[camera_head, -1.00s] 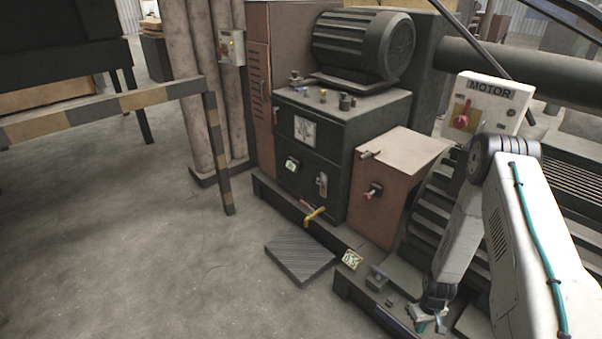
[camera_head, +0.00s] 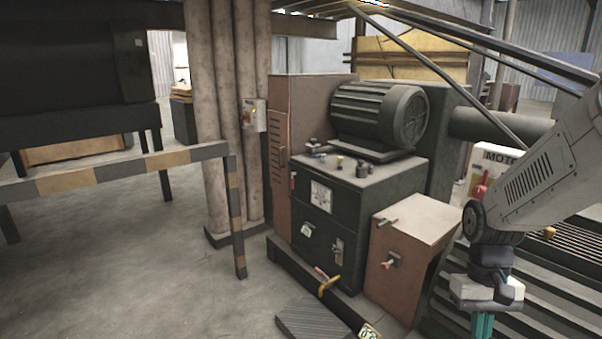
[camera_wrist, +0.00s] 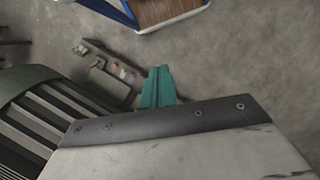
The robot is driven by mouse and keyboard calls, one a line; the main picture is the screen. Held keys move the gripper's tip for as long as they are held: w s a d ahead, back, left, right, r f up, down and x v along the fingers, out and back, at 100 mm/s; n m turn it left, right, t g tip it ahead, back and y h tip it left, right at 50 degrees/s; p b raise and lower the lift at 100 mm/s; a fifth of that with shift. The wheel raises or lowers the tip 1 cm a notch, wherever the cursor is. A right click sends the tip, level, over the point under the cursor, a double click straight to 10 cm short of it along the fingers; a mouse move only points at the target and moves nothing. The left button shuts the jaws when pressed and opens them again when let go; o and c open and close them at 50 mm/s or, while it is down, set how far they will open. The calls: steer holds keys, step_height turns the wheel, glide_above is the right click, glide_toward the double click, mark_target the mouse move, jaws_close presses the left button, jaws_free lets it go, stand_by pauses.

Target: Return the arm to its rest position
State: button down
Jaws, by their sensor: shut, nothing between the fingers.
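My gripper (camera_head: 483,325) hangs from my white arm at the lower right of the head view, its teal fingers pointing down. It is in front of the dark ribbed machine. In the wrist view the teal fingers (camera_wrist: 158,88) lie side by side, shut and empty, with the floor and machine base beyond them. My arm partly hides the MOTOR box (camera_head: 497,158). The lower ends of the fingers are cut off by the frame edge in the head view.
A dark cabinet (camera_head: 345,190) carries a large motor (camera_head: 375,115). A brown box (camera_head: 410,250) stands beside it, left of my gripper. A striped barrier (camera_head: 90,175) is at left. Open concrete floor (camera_head: 140,270) lies at lower left.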

steer(key=s+a+r+t, duration=0.2)
steer(key=s+a+r, duration=0.1)
steer(key=s+r, duration=0.3)
steer(key=s+a+r+n+t, duration=0.1)
steer(key=s+a+r+t, duration=0.2)
steer(key=s+r, duration=0.3)
step_height(320, 180, up, 3)
steer(key=shift+f, duration=0.15)
stand_by(1.1)
